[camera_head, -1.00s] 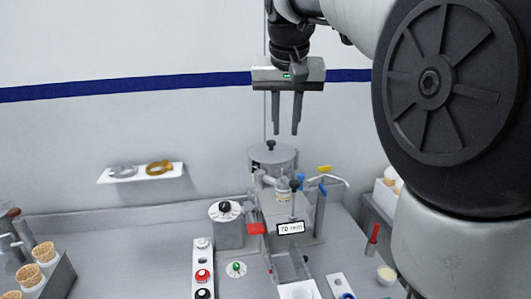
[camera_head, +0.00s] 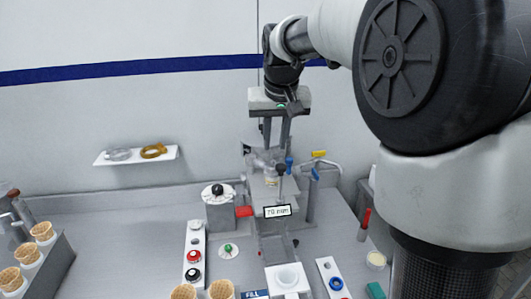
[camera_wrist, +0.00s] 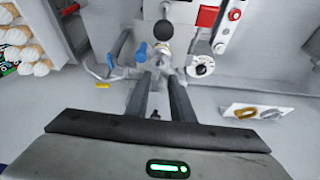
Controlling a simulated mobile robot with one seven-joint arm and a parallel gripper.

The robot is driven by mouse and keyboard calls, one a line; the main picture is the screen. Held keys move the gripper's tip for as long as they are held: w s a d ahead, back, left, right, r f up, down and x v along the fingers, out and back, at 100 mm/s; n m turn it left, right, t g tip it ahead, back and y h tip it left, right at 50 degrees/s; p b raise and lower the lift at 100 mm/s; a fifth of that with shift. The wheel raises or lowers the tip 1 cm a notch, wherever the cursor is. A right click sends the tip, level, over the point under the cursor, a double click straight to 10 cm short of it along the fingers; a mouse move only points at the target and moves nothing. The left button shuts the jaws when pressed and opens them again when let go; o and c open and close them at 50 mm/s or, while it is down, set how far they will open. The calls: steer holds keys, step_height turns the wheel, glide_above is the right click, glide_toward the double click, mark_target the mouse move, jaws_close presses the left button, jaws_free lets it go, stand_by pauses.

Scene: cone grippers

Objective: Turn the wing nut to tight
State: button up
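My gripper (camera_head: 275,143) points down over the grey machine in the middle of the bench, and its two fingers are apart with nothing seen between them. In the wrist view its fingertips (camera_wrist: 164,73) lie over the machine's metal fittings. I cannot make out the wing nut for certain. A blue part (camera_head: 289,164) is just right of and below the fingertips; a blue part also shows close to one fingertip in the wrist view (camera_wrist: 141,51). A second blue part (camera_head: 315,174) is on the bent pipe. Whether a finger touches anything cannot be told.
A black ball knob (camera_head: 281,168), a "70 mm" sign (camera_head: 277,211) and a red part (camera_head: 244,211) are near the gripper. A dial box (camera_head: 219,207) stands left. A shelf with rings (camera_head: 112,164) is on the wall. Cones (camera_head: 27,252) stand front left.

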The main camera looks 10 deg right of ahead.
mark_target(273, 161)
steer(key=x, duration=0.6)
steer(key=shift+w+f, duration=0.2)
steer(key=shift+f, duration=0.05)
